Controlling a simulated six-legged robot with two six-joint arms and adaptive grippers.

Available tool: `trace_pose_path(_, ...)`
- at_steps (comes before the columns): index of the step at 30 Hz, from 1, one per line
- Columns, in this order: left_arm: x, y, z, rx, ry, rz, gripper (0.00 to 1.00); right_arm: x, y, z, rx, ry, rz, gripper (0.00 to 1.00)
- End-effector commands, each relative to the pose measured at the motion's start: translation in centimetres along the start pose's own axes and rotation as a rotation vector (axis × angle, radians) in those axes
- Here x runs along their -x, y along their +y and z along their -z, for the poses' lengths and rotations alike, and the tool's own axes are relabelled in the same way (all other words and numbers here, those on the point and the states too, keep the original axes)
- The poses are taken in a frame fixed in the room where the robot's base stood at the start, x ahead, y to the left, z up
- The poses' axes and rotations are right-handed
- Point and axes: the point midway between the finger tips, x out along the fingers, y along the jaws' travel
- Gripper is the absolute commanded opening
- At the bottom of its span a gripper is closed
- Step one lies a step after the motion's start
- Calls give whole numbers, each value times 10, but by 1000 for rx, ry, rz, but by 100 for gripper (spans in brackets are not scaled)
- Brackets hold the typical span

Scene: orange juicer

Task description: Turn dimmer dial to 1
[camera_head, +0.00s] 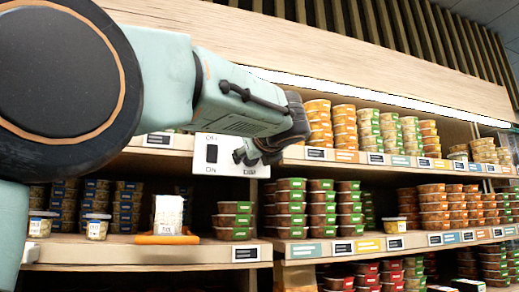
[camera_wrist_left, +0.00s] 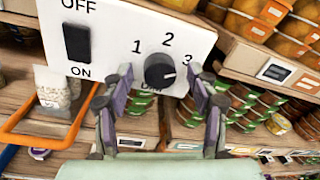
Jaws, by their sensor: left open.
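The white control panel (camera_head: 228,169) hangs at the shelf edge in the head view, and it fills the upper left of the left wrist view (camera_wrist_left: 115,20). Its black dimmer dial (camera_wrist_left: 160,71) sits below the printed numbers 1, 2 and 3. The dial's pale mark points right, roughly toward the 3 side. My left gripper (camera_head: 248,157) is in front of the panel's right part and hides the dial in the head view. In the wrist view the left gripper (camera_wrist_left: 163,84) is open, with one finger on each side of the dial; contact cannot be told. My right gripper is not in view.
A black ON/OFF switch (camera_wrist_left: 77,42) is on the panel's left. Shelves of stacked tubs (camera_head: 345,125) lie behind and to the right.

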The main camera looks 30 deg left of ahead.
Motion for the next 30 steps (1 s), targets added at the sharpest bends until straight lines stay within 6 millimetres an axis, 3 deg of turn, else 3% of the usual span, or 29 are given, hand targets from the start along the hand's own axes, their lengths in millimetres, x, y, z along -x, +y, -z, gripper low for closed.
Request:
trace_pose_path(9, -1, 0, 1, 0, 1, 0, 59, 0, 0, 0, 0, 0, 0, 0)
trace_pose_path(27, -1, 1, 2, -1, 2, 0, 8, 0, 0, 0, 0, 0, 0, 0)
trace_pose_path(30, -1, 1, 2, 0, 3, 0, 4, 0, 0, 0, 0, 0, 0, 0)
